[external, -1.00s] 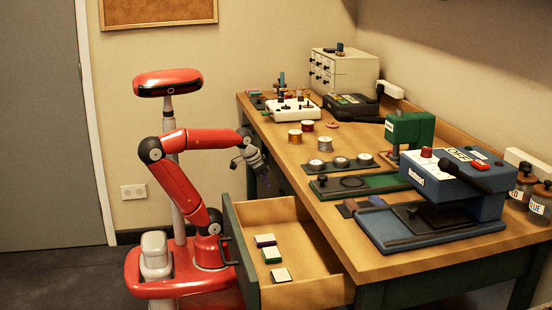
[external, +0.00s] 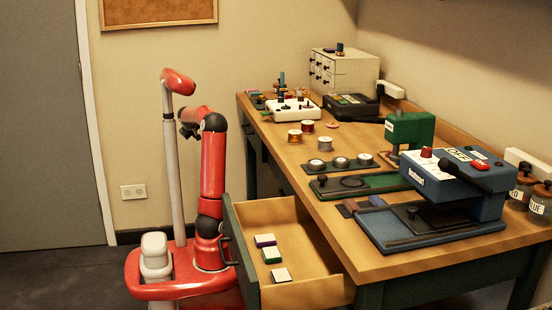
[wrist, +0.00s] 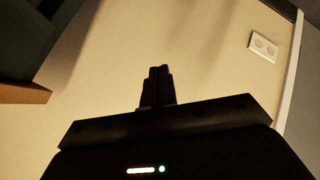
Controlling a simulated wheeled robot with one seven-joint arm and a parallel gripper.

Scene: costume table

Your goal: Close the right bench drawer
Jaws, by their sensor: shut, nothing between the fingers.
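The bench drawer (external: 318,291) at the near end of the bench is pulled well out in the external view. Its green front (external: 240,248) faces my base, and a dark handle (external: 225,251) on it is close to my base. My gripper (external: 189,130) is raised beside my column, well above and away from the drawer, partly hard to make out. In the wrist view its dark fingers (wrist: 158,84) are together and empty. The drawer does not show there.
The wooden bench top (external: 285,160) carries spools, a green press (external: 408,130), a blue machine (external: 455,185) and jars (external: 541,203). A wall outlet (wrist: 263,46) and a bench corner (wrist: 22,92) show in the wrist view. The floor left of my base is free.

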